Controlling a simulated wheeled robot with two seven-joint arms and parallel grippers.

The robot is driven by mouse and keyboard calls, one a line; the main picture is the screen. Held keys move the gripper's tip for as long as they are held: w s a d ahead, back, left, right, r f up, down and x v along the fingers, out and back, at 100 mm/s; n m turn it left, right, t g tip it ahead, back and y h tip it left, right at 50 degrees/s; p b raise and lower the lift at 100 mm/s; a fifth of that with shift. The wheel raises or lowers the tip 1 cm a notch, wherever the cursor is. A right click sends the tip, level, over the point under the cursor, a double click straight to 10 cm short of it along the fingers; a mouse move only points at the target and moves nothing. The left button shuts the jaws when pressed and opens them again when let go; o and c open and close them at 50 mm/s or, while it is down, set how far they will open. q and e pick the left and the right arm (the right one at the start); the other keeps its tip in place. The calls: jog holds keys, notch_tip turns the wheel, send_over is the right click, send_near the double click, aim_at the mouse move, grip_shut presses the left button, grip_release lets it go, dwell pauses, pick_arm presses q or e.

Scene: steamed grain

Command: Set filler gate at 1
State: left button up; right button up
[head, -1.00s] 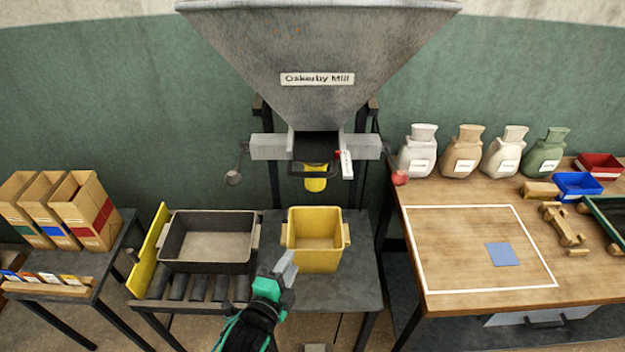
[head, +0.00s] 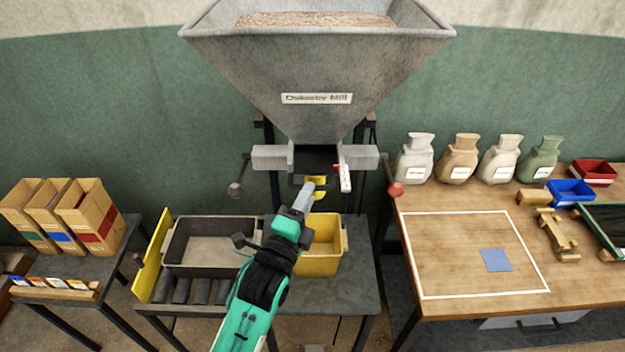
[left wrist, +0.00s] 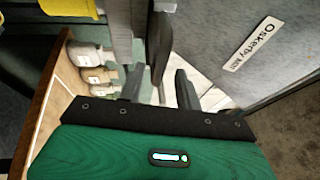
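The mill hopper (head: 318,70), labelled "Oskerby Mill", hangs at the centre with grain in its top. Its outlet (head: 316,158) is a dark opening below. A white scale strip (head: 344,178) with a red mark at its top hangs right of the outlet; its figures are too small to read. A yellow part (head: 316,181) shows just below the outlet, partly hidden by my left gripper (head: 308,188). That gripper points up at it, and I cannot tell whether they touch. In the left wrist view its fingers (left wrist: 157,90) stand apart, with nothing visibly gripped. My right gripper is out of view.
Below stand a yellow bin (head: 325,262) and a dark tray (head: 215,222) on rollers. Levers with a dark knob (head: 236,189) and a red knob (head: 395,188) flank the outlet. Sacks (head: 460,160) stand on the right table (head: 470,285); paper bags (head: 88,215) stand left.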

pick_arm(q)
jog(key=shift+p+x, duration=0.4)
jog(key=shift+x, duration=1.4)
grip_shut()
